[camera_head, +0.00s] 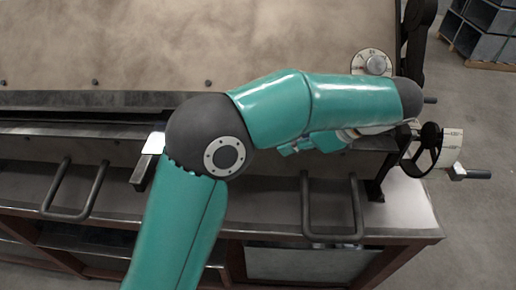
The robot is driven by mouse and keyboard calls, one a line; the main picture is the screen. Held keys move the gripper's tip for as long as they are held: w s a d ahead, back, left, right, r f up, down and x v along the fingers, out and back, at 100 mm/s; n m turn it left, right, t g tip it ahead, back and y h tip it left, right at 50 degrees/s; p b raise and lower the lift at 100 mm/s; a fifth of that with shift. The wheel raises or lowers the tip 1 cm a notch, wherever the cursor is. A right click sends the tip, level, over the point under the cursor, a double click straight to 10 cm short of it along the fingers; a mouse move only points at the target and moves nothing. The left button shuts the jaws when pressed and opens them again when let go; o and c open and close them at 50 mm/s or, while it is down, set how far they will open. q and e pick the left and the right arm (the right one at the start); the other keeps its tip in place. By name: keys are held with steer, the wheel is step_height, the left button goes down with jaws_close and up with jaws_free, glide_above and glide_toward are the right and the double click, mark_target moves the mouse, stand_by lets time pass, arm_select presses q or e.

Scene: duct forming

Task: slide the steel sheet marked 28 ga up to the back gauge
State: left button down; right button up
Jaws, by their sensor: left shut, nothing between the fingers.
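My left arm comes up from the bottom and bends to the right across a bench-mounted forming machine. Its wrist folds back under the forearm, and my left gripper (348,134) shows only in small part there, shut with nothing in it. I cannot make out its fingertips clearly. I see no sheet with a readable 28 ga mark, and I cannot pick out the back gauge. My arm covers part of the machine's long slot. My right gripper is not in view.
A broad mottled tan plate (190,40) fills the back. Two bar handles (73,190) (332,208) stick out at the front. A round dial (372,63) and a handwheel with a scale (428,150) stand at the right.

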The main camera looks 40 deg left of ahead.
arm_select(q)
steer(key=s+a+f, duration=0.2)
steer(key=a+f, duration=0.1)
steer(key=a, duration=0.4)
steer(key=shift+p, duration=0.4)
steer(key=shift+s+a+p, duration=0.25)
steer(key=shift+a+p, duration=0.15)
steer(key=shift+a, duration=0.65)
steer(key=shift+w+d, duration=0.1)
